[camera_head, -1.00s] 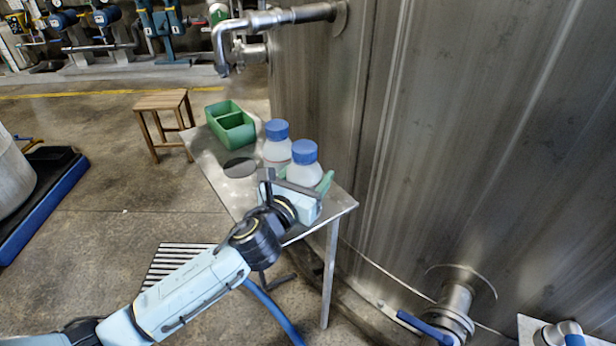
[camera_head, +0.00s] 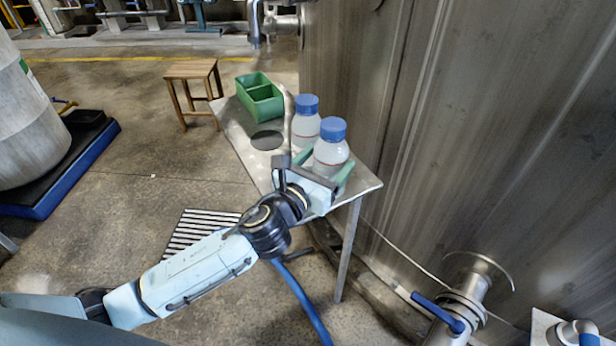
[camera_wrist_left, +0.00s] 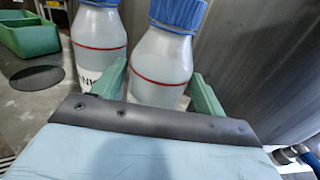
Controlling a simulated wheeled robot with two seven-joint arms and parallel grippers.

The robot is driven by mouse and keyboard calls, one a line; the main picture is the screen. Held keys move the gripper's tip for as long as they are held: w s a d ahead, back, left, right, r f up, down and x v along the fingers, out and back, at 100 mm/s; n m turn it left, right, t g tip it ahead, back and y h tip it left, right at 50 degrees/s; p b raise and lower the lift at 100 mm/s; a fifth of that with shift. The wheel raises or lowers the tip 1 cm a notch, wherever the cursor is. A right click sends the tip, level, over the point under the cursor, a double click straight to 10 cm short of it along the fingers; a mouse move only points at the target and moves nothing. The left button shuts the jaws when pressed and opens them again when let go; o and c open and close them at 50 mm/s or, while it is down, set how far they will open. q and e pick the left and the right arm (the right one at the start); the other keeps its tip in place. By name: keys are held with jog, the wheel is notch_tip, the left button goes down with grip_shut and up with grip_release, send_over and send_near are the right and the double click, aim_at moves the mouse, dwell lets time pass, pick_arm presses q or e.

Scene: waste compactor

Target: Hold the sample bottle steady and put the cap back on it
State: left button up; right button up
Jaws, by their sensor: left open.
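Two clear bottles with blue caps on top stand upright on the small metal table. The nearer sample bottle (camera_head: 331,154) is at the table's front and also shows in the left wrist view (camera_wrist_left: 162,62). The other bottle (camera_head: 304,128) stands just behind it and to the left, with part of a printed label in the left wrist view (camera_wrist_left: 98,45). My left gripper (camera_head: 326,166) is open, its green fingers on either side of the nearer bottle. In the wrist view I see no clear contact between fingers and bottle. My right gripper is not in view.
The metal table (camera_head: 236,126) also bears a green divided bin (camera_head: 262,112) and a dark round disc (camera_head: 267,140). A wooden stool (camera_head: 192,72) stands behind left. A tall steel wall (camera_head: 480,130) closes off the right side. Below right is a blue-handled valve (camera_head: 440,313).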

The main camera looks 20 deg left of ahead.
pick_arm(q)
jog(key=s, duration=0.2)
jog(key=s+a, duration=0.1)
jog(key=s, duration=0.5)
jog(key=shift+a+p, duration=0.3)
jog(key=shift+p, duration=0.1)
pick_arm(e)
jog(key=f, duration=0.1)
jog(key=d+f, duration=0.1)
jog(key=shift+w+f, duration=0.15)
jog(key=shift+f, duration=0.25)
